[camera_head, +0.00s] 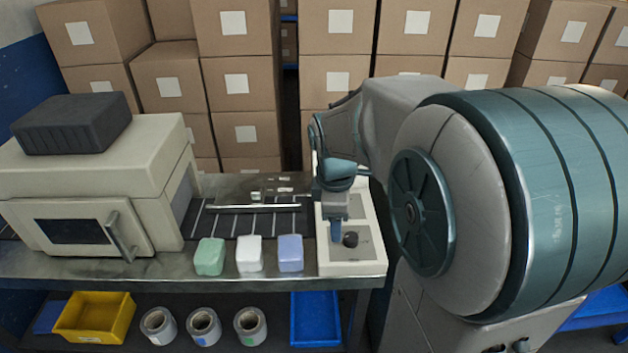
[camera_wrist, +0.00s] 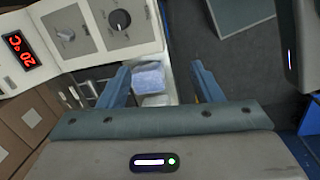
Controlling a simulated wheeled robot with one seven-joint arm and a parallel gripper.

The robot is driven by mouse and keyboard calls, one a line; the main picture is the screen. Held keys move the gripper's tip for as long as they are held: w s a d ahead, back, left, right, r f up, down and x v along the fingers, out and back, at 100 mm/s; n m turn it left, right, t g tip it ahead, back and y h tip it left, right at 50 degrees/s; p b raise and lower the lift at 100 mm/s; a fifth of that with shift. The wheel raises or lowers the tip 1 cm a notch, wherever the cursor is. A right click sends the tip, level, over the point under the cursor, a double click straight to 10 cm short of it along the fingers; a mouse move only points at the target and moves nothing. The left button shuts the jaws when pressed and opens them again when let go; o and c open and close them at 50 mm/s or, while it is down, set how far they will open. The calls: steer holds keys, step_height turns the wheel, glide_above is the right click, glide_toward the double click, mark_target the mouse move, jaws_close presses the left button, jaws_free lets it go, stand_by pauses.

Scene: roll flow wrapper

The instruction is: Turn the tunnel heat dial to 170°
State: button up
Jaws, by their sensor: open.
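The cream control panel (camera_head: 344,268) stands at the right end of the bench. A black dial (camera_head: 350,239) sits on its front plate. In the wrist view I see this black dial (camera_wrist: 120,19) and a second, paler dial (camera_wrist: 64,29) beside it, near a red display (camera_wrist: 19,49) reading 20 °C. The dial labels are too small to read. My gripper (camera_head: 336,235) hangs over the panel, close beside the black dial on its left. In the wrist view my gripper (camera_wrist: 162,78) has its blue fingers apart with nothing held, and the dials lie beyond the left finger.
Green (camera_head: 210,256), white (camera_head: 249,253) and blue (camera_head: 290,252) blocks stand along the bench's front edge, left of the panel. The cream tunnel machine (camera_head: 90,190) is at the left. Bins and rolls sit on the shelf below. Stacked cartons (camera_head: 240,85) fill the back.

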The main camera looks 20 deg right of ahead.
mark_target(352, 237)
steer(key=w+d+f+n+y+p, duration=0.1)
steer(key=w+d+f+n+p, duration=0.15)
steer(key=w+d+n, duration=0.65)
steer(key=shift+n+g, duration=0.4)
steer(key=shift+n, duration=0.4)
steer(key=f, duration=0.4)
steer(key=s+f, duration=0.1)
steer(key=f, duration=0.4)
steer(key=a+f, duration=0.1)
steer(key=f, duration=0.4)
steer(key=shift+s, duration=0.2)
steer(key=c, duration=1)
